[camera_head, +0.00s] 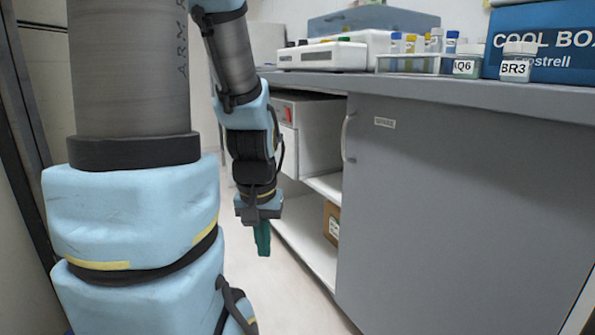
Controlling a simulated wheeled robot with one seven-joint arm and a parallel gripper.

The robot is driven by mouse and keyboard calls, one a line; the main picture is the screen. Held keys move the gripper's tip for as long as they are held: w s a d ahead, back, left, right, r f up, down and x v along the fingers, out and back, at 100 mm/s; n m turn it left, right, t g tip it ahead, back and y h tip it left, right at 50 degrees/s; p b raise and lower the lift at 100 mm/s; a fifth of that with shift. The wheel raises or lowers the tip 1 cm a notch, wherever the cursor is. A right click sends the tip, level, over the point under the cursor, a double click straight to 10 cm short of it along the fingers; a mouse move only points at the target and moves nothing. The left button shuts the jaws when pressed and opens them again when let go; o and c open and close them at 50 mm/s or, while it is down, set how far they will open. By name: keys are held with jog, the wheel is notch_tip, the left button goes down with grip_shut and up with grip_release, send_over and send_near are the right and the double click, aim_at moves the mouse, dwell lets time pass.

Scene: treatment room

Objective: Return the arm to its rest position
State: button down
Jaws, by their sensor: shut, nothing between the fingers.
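My arm fills the left side of the view, with pale blue covers and grey links. Its far end hangs down beside the cabinet. My gripper (263,240) points downward with its green fingers together and nothing between them. It is in front of the open part of the cabinet (440,200), apart from the shelves as far as I can tell. The near part of my arm hides some of the floor and wall behind it.
The grey counter (470,90) bears a white device (322,57), a rack with tubes (408,64), jars labelled Q6 (466,66) and BR3 (515,68), and a blue cool box (550,40). A cardboard box (332,222) sits on the lower shelf. Pale floor (300,285) is clear below my gripper.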

notch_tip(320, 180, up, 37)
jog(key=p, duration=3.7)
jog(key=shift+p, duration=0.4)
